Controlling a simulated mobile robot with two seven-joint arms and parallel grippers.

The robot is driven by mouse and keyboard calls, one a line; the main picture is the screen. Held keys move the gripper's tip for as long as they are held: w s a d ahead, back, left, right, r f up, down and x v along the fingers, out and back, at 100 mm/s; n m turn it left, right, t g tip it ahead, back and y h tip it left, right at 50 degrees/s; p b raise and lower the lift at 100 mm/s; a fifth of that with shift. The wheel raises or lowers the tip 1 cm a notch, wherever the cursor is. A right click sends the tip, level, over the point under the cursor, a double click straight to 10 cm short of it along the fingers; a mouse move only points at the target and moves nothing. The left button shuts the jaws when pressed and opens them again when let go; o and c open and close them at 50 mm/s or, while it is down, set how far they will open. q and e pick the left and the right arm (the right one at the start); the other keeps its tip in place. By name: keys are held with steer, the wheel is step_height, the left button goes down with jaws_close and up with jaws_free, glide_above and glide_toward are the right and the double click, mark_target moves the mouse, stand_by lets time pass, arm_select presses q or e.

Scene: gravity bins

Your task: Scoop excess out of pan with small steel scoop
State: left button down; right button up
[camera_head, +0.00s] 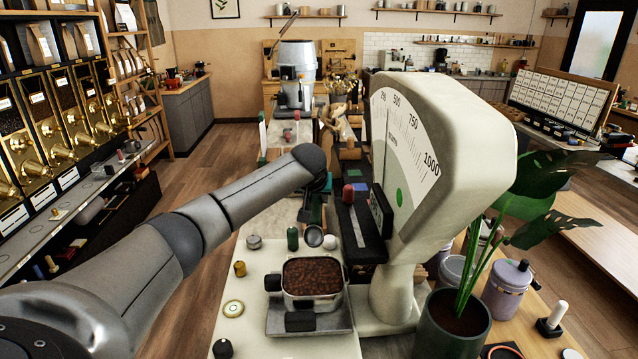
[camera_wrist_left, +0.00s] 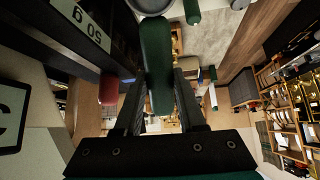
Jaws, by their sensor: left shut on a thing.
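The pan (camera_head: 287,296) is a metal tray full of brown beans (camera_head: 313,276), on the scale's platform at the front. My left gripper (camera_head: 314,198) is beyond the pan, mostly hidden under my arm's end. In the left wrist view its fingers (camera_wrist_left: 162,85) are shut on the green handle (camera_wrist_left: 157,60) of the small scoop. The scoop's dark round bowl (camera_head: 314,236) hangs below, just behind the pan and apart from the beans. In the left wrist view the bowl (camera_wrist_left: 150,4) is at the top edge. My right gripper is not in view.
The big cream dial scale (camera_head: 440,110) stands close right of my gripper. A red knob (camera_head: 348,194) sits on its black beam (camera_head: 358,230). A green upright piece (camera_head: 293,238) and a white knob (camera_head: 329,242) flank the scoop. A potted plant (camera_head: 455,325) stands front right.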

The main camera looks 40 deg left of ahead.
mark_target(315, 230)
arm_select(q)
steer(key=shift+w+a+r, duration=0.1)
steer(key=shift+w+a, duration=0.05)
steer(key=shift+w, duration=0.1)
steer(key=shift+s+r, duration=0.1)
steer(key=shift+s, duration=0.05)
steer(key=shift+p, duration=0.6)
steer(key=f, duration=0.2)
steer(key=s+d+f, duration=0.1)
steer(key=s+f+b, duration=0.1)
steer(key=f, duration=0.1)
steer(key=shift+d+f, duration=0.2)
steer(key=shift+f, duration=0.1)
steer(key=f, duration=0.3)
steer(key=shift+s+d+f+b, duration=0.1)
steer(key=shift+s+d+b, duration=0.05)
steer(key=shift+s+b, duration=0.15)
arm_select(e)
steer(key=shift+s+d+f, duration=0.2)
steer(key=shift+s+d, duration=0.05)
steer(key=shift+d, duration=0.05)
arm_select(q)
steer(key=shift+r, duration=0.2)
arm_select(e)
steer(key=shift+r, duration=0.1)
